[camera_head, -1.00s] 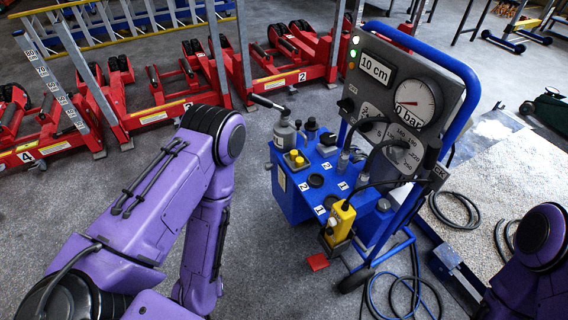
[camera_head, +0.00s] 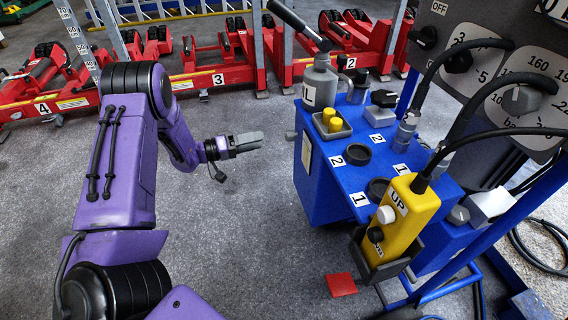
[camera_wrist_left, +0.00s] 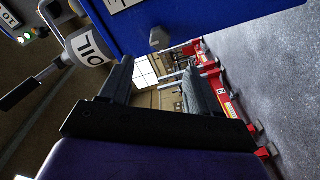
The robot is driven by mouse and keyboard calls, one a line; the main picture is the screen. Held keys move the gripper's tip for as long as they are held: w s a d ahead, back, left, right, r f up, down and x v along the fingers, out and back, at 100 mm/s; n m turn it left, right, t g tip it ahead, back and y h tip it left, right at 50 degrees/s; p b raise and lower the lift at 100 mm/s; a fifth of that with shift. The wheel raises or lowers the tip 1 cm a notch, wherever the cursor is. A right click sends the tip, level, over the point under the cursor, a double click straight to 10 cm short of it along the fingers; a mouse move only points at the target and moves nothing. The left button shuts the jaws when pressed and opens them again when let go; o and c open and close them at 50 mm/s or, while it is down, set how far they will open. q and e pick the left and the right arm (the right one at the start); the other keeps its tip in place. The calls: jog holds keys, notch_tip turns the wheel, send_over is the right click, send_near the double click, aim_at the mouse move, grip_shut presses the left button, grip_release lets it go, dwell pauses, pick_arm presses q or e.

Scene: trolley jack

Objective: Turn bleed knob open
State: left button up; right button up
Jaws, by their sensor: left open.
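A small grey knob (camera_head: 291,135) sticks out from the left side of the blue tank (camera_head: 318,180); I take it to be the bleed knob. In the left wrist view, a grey knob (camera_wrist_left: 160,39) shows under the blue tank's edge, ahead of the fingers and a little beyond their tips. My left gripper (camera_head: 250,142) is left of the knob at about its height, pointing at it, with a gap between them. Its two fingers (camera_wrist_left: 158,72) are apart with nothing between them. My right gripper is not in view.
A grey oil can (camera_head: 320,82) with a lever, a tray with yellow caps (camera_head: 334,120) and a yellow pendant (camera_head: 400,218) are on the blue unit. A red pedal (camera_head: 341,285) is low in front. Red jacks (camera_head: 215,75) stand behind; the floor left of the unit is free.

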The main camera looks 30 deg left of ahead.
aim_at(286, 136)
pick_arm(q)
jog(key=shift+m+g+h, duration=0.3)
jog(key=shift+g+h, duration=0.1)
jog(key=shift+h, duration=0.1)
jog(key=b+x, duration=0.1)
jog(key=x, duration=0.2)
jog(key=b+x, duration=0.1)
jog(key=x, duration=0.1)
jog(key=b+x, duration=0.1)
jog(key=x, duration=0.2)
jog(key=shift+w+d+f, duration=0.25)
jog(key=shift+w, duration=0.05)
jog(key=shift+w+d+r, duration=0.1)
jog(key=shift+w+d, duration=0.15)
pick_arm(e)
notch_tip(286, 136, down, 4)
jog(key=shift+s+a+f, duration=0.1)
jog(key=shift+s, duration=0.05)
pick_arm(q)
jog(key=shift+c, duration=0.3)
jog(key=c, duration=1)
